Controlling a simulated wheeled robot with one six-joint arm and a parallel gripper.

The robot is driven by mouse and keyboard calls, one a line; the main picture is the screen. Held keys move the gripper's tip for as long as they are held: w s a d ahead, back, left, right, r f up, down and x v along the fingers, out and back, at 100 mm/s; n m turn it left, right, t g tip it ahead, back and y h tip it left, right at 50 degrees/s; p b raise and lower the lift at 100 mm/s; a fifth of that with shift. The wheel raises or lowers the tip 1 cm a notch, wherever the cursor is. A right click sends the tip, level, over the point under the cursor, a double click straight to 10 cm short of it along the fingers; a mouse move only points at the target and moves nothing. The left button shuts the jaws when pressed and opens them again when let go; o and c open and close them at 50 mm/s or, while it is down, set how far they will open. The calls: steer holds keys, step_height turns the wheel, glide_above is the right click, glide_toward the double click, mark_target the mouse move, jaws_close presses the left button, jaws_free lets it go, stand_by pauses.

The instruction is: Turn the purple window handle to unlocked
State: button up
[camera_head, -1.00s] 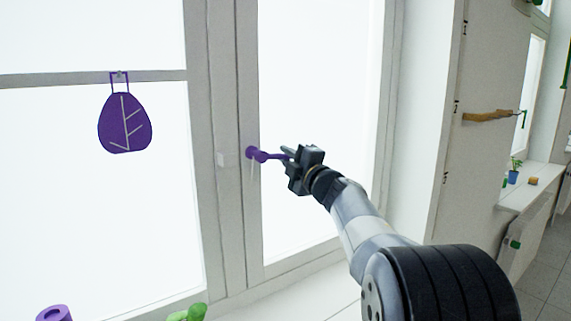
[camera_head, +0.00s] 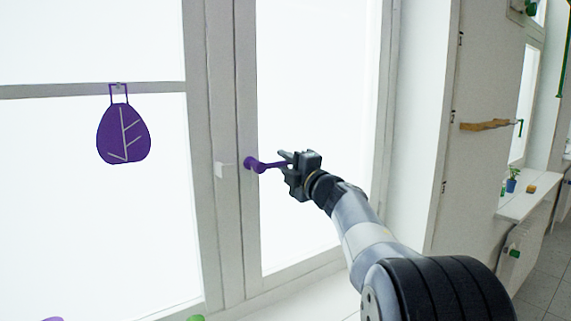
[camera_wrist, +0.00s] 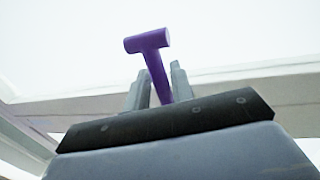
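The purple window handle (camera_head: 272,165) sticks out to the right from its pivot on the white window frame, lying about horizontal. My gripper (camera_head: 287,162) is at the handle's free end, coming from the right. In the wrist view the purple handle (camera_wrist: 157,75) runs between the two grey fingers (camera_wrist: 160,88), its thick pivot end beyond the fingertips.
A purple leaf ornament (camera_head: 123,135) hangs on the left window pane. A wooden wall piece (camera_head: 487,125) and a sill with a plant (camera_head: 512,180) are far right.

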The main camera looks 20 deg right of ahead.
steer(key=shift+o, duration=0.7)
steer(key=shift+s+d+f, duration=0.1)
steer(key=shift+s, duration=0.05)
steer(key=b+v, duration=0.3)
steer(key=v, duration=0.7)
steer(key=shift+s, duration=0.25)
steer(key=p+x, duration=0.3)
steer(key=x, duration=0.7)
steer(key=shift+w, duration=0.4)
steer(key=shift+s, duration=0.15)
